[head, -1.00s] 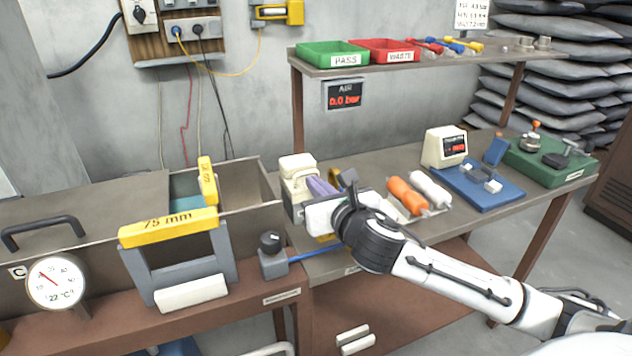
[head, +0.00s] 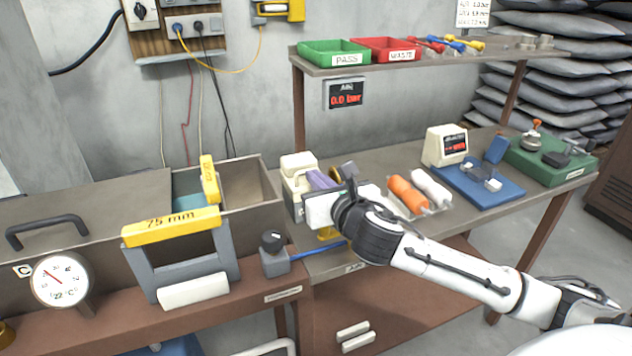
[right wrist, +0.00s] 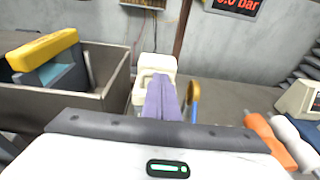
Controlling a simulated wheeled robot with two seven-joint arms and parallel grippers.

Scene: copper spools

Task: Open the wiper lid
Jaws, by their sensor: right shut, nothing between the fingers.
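A cream box-shaped unit (head: 298,162), which looks like the wiper, stands at the left end of the right bench. It also shows in the right wrist view (right wrist: 156,63). My right gripper (head: 313,174) is shut and empty, its two purple fingers side by side and pointing at the cream unit. In the right wrist view the fingers (right wrist: 161,80) overlap the unit's front, so I cannot tell whether they touch it. They hide part of it, and the lid's position is unclear. My left gripper is not in view.
An open metal tank (head: 255,205) with yellow-topped frames (head: 170,226) stands left of the unit. A small grey block with a black knob (head: 272,255) is in front. Orange and white rolls (head: 408,195) lie right of my gripper. A shelf (head: 430,62) spans above the bench.

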